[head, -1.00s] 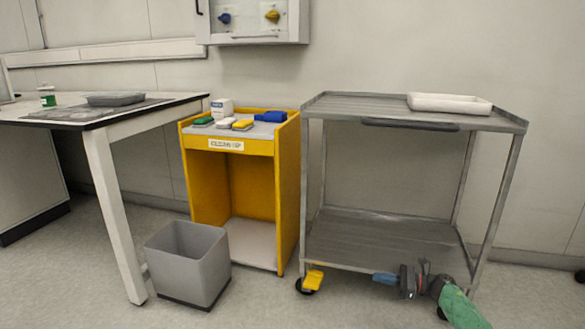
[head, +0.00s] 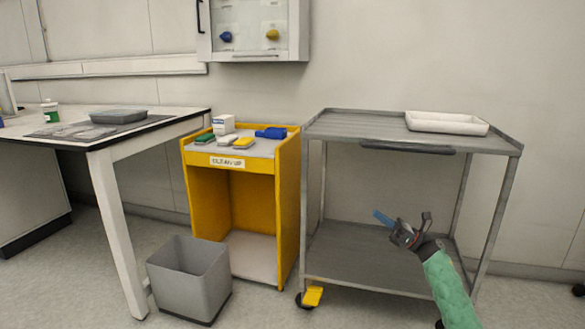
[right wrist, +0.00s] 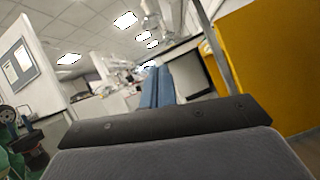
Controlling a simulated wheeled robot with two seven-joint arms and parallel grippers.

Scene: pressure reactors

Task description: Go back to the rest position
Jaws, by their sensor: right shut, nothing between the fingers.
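My right gripper (head: 382,217) shows in the head view at the lower right, with its green-sleeved arm coming up from the bottom edge. Its blue fingers point up and to the left, in front of the grey cart's lower shelf. In the right wrist view the two blue fingers (right wrist: 157,87) lie side by side, shut with nothing held. My left gripper is not in view.
A grey wheeled cart (head: 350,127) with a white tray (head: 447,122) on top stands behind my right gripper. A yellow clean-up stand (head: 289,205), a grey bin (head: 190,275) and a white table (head: 118,230) are to the left. Floor shows in front.

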